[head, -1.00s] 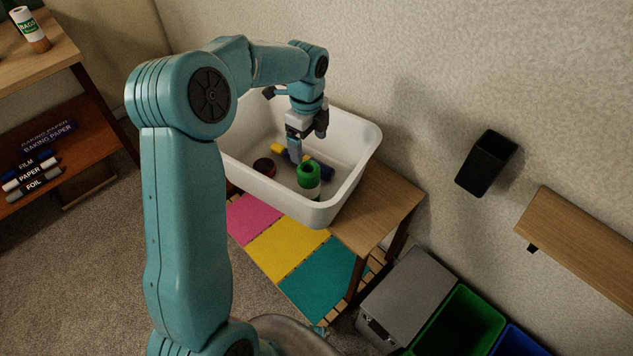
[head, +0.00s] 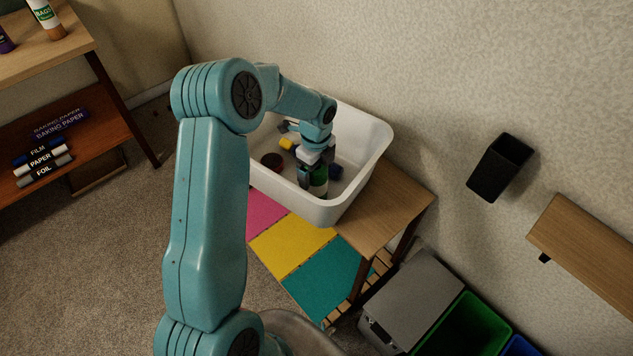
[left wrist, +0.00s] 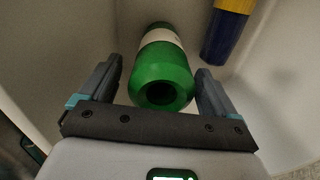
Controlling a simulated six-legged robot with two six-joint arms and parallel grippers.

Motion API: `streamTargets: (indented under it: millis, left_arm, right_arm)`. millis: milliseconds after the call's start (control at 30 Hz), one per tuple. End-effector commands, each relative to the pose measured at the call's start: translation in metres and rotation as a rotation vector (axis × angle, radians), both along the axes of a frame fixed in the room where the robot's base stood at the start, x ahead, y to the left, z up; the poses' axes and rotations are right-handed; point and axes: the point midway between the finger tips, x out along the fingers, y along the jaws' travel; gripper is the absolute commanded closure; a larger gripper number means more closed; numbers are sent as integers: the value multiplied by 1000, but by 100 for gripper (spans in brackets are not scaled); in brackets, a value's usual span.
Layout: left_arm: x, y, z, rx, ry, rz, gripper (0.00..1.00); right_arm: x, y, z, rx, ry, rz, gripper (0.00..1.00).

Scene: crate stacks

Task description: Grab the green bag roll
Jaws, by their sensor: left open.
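In the head view the roll (head: 319,183) is partly hidden by my left gripper (head: 312,172). In the left wrist view my left gripper (left wrist: 160,92) is open, with one finger on each side of the roll's near end. I cannot tell whether the fingers touch it. The white bin (head: 365,139) stands on a wooden table. My right gripper is not in view.
A dark blue and yellow item (left wrist: 225,30) lies in the bin close to the roll. A dark red round item (head: 271,160) is also in the bin. The bin walls rise close around the gripper. A black wall holder (head: 499,168) hangs at right.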

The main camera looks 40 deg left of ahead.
Motion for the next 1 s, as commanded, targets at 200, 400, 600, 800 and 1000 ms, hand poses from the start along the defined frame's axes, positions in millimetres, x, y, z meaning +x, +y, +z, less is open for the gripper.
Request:
streamTargets:
  millis: [200, 400, 600, 800, 1000]
  left_arm:
    - [1, 0, -29, 0, 2, 1, 9]
    - [2, 0, -31, 0, 0, 0, 9]
    - [2, 0, -31, 0, 0, 0, 58]
    - [2, 0, -30, 1, -1, 0, 74]
    - [2, 0, -25, 1, -1, 0, 73]
  right_arm:
    - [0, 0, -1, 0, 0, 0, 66]
    - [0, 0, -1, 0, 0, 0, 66]
    - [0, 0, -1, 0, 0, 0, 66]
    - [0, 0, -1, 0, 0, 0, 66]
    - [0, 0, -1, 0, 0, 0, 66]
